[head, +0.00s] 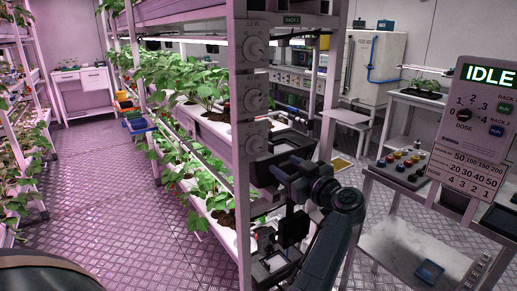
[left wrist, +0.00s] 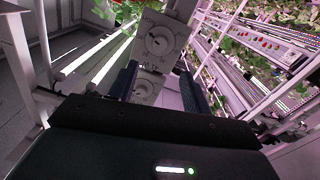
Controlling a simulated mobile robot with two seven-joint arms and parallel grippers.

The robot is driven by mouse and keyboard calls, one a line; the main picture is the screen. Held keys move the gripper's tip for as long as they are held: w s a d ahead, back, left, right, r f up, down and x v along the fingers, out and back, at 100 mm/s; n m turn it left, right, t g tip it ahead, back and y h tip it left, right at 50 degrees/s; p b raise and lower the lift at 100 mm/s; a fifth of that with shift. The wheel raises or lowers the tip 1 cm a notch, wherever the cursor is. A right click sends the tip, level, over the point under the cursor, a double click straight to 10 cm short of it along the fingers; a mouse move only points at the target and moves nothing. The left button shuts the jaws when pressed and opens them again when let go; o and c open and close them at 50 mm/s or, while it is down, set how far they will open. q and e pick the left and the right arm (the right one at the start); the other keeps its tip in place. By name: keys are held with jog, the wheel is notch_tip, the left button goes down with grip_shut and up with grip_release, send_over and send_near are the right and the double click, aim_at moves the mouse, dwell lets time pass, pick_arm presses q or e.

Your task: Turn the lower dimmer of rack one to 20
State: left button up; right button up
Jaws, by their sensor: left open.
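Rack one's post (head: 242,120) carries a column of round grey dimmers: a top dimmer (head: 254,48), a middle dimmer (head: 255,99) and a lower one (head: 257,143). My left gripper (head: 266,172) is at the post just below that third dimmer, and its dark body hides part of the post there. In the left wrist view one dimmer (left wrist: 158,42) faces the camera beyond the fingers. Another dimmer plate (left wrist: 146,88) lies between the two open fingers, partly hidden by the gripper body. I cannot read the settings or tell whether a finger touches. My right gripper is out of view.
Berry plants (head: 205,90) in white troughs fill the rack's shelves left of the post. A dose panel (head: 478,130) reading IDLE stands at right, above a cart (head: 410,250). A button box (head: 405,168) sits behind. The tiled aisle (head: 110,200) at left is clear.

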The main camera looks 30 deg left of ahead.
aim_at(258, 147)
pick_arm(q)
jog(key=x, duration=1.2)
jog(key=shift+p, duration=0.35)
jog(key=shift+c, duration=0.4)
jog(key=c, duration=0.9)
